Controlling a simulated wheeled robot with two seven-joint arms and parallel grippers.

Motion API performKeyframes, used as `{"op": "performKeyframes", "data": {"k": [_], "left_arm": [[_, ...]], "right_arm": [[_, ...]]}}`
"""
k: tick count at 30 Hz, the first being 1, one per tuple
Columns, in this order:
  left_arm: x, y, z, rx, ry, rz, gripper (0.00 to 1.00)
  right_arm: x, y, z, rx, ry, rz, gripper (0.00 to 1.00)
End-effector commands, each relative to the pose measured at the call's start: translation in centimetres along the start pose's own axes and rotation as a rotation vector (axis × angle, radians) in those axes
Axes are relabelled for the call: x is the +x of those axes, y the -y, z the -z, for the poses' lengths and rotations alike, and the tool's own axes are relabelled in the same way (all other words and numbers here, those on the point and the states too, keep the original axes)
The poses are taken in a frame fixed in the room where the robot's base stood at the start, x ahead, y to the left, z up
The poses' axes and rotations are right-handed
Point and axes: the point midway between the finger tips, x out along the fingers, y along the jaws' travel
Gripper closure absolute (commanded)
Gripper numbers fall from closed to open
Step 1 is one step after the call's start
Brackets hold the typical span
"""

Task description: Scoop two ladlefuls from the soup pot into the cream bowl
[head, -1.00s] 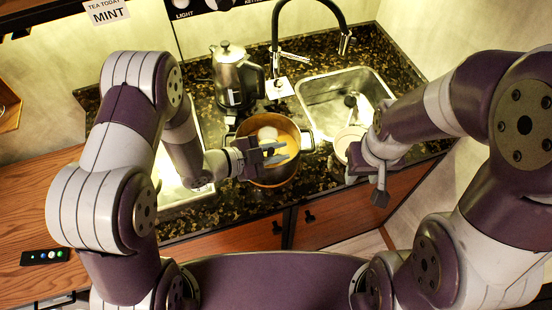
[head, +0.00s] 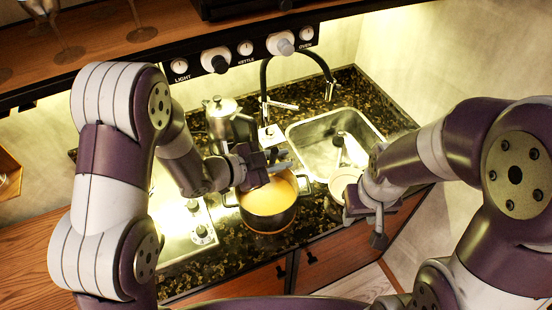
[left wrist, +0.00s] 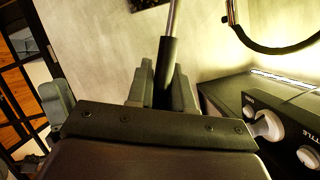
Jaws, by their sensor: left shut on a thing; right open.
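The soup pot (head: 266,213) stands on the dark counter with orange-yellow soup in it. My left gripper (head: 279,165) is above the pot's back side. In the left wrist view it is shut on the dark grip of the ladle (left wrist: 166,72), whose metal shaft runs out of the top of the picture. The ladle's bowl cannot be made out in the head view. The cream bowl (head: 341,182) is right of the pot, partly hidden by my right arm. My right gripper (head: 368,222) is open and empty at the bowl's near side.
A metal kettle (head: 221,120) stands behind the pot. The sink (head: 308,135) with a black tap (head: 264,92) is at the back right; a whitish shape shows in it. A control panel with knobs (head: 215,60) runs along the shelf above.

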Motion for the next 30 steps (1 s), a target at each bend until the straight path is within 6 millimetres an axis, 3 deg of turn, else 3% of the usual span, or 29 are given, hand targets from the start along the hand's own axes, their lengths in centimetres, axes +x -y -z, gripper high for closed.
{"op": "performKeyframes", "data": {"k": [1, 30], "left_arm": [[0.5, -0.5, -1.1, 0.000, 0.000, 0.001, 1.00], [4.9, -5.8, -11.8, 0.003, -0.001, 0.002, 1.00]], "right_arm": [[1.2, 0.0, -0.1, 0.000, 0.000, 0.000, 0.58], [12.1, 0.0, -1.4, 0.000, 0.000, 0.000, 0.58]]}}
